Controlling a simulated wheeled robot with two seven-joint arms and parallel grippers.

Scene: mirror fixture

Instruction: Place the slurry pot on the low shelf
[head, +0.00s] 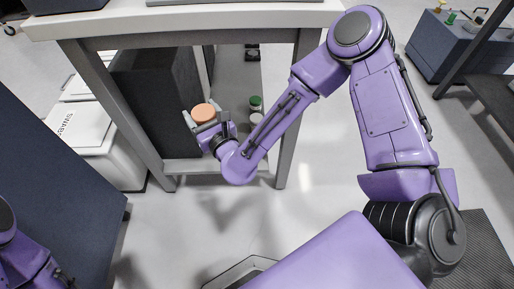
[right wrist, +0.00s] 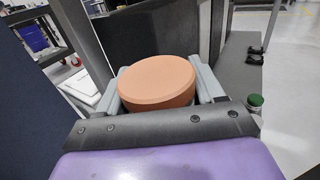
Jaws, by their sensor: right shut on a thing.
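The slurry pot (head: 203,112), a round pot with an orange-tan lid, is between the fingers of my right gripper (head: 202,117). In the right wrist view the lid of the pot (right wrist: 157,82) faces the camera, with a grey finger on each side; its lower body is mostly hidden. The gripper is shut on it, within the table frame and below the white top. The low shelf (head: 252,76) is a grey strip under the table, to the right of the pot in the head view. The pot appears held clear of it. My left arm shows only at the lower left edge.
Table legs (head: 298,120) and the white top (head: 190,17) frame the space. A dark panel (head: 150,80) stands left.

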